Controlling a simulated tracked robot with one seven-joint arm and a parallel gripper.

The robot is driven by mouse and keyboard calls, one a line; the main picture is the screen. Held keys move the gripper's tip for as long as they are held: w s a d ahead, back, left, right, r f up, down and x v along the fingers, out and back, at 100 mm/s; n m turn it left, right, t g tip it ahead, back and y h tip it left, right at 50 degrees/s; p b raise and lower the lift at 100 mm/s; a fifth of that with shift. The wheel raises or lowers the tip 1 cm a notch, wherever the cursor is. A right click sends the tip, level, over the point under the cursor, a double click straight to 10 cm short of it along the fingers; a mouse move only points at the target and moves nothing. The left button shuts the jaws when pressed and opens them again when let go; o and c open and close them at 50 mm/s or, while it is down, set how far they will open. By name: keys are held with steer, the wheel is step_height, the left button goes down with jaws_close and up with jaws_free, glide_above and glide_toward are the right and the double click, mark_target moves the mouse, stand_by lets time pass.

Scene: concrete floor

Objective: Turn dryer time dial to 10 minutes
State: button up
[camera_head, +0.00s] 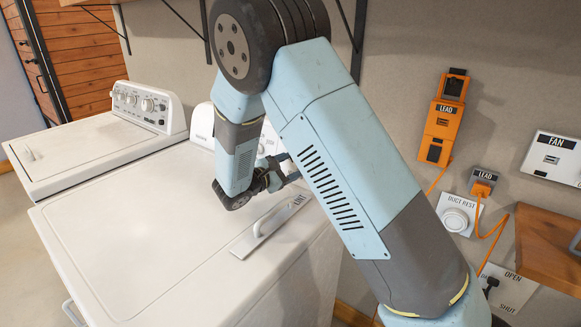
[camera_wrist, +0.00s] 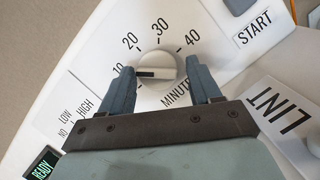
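The time dial (camera_wrist: 157,62) is a round pale knob on the dryer's white panel, with a dark bar across its face. Numbers 10, 20, 30 and 40 ring it, and MINUTES is printed below. The left end of the bar lies near the 10, which my left finger partly covers. My gripper (camera_wrist: 162,72) is open, with one blue-grey finger on each side of the dial; I cannot tell whether either touches it. In the head view, my gripper (camera_head: 265,180) is over the back of the white dryer (camera_head: 150,225), and my arm hides the dial.
A START label (camera_wrist: 252,27) and a LINT handle (camera_wrist: 278,110) lie right of the dial. A washer (camera_head: 85,150) stands left of the dryer. Orange LEAD box (camera_head: 444,120), FAN box (camera_head: 553,157) and wooden shelf (camera_head: 548,245) are right.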

steer(key=shift+o, duration=1)
steer(key=shift+a, duration=0.15)
steer(key=v, duration=1.3)
steer(key=shift+s+a+f, duration=0.1)
steer(key=shift+s+a, duration=0.1)
steer(key=shift+s, duration=0.05)
